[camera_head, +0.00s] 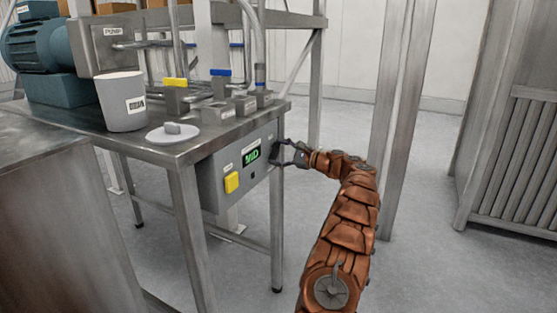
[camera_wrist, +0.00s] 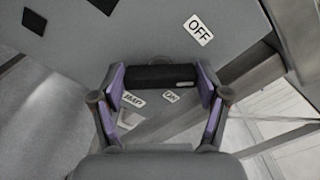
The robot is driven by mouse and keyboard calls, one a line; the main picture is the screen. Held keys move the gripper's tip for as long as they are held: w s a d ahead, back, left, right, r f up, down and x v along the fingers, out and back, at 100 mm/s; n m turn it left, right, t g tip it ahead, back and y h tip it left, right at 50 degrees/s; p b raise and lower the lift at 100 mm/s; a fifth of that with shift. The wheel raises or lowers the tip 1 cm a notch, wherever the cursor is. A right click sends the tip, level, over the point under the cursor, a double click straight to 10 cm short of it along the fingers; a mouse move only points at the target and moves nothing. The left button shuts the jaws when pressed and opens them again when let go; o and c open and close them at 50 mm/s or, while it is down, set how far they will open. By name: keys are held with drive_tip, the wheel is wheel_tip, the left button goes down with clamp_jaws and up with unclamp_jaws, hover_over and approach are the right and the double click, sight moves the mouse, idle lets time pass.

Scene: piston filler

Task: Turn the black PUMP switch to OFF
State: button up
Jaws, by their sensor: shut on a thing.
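The black PUMP switch (camera_wrist: 160,77) is a dark bar that lies crosswise in the wrist view, with a small pale mark near its lower right end. My gripper (camera_wrist: 161,90) is shut on it, with a purple-padded finger at each end of the bar. A white OFF label (camera_wrist: 198,29) is up and to the right of the switch. An ON label (camera_wrist: 171,96) and a PUMP label (camera_wrist: 132,98) are just below it. In the head view my gripper (camera_head: 291,155) is at the right end of the grey control box (camera_head: 212,188) and hides the switch.
The control box carries a yellow button (camera_head: 231,182) and a green display (camera_head: 251,157). It hangs under the front edge of a steel table (camera_head: 190,150). A grey cup (camera_head: 121,103) and a white plate (camera_head: 163,135) stand on top. Open floor lies right of the table.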

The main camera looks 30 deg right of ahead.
drive_tip(key=shift+a+f+n+b, duration=0.1)
drive_tip(key=shift+f+n+b, duration=0.05)
drive_tip(key=shift+n+b, duration=1.75)
drive_tip(key=shift+f+n+b, duration=0.1)
drive_tip(key=shift+n+b, duration=1.1)
drive_tip(key=shift+n, duration=1.6)
drive_tip(key=o, duration=1.2)
drive_tip(key=shift+c, duration=0.2)
drive_tip(key=shift+r, duration=0.1)
drive_tip(key=v, duration=1.2)
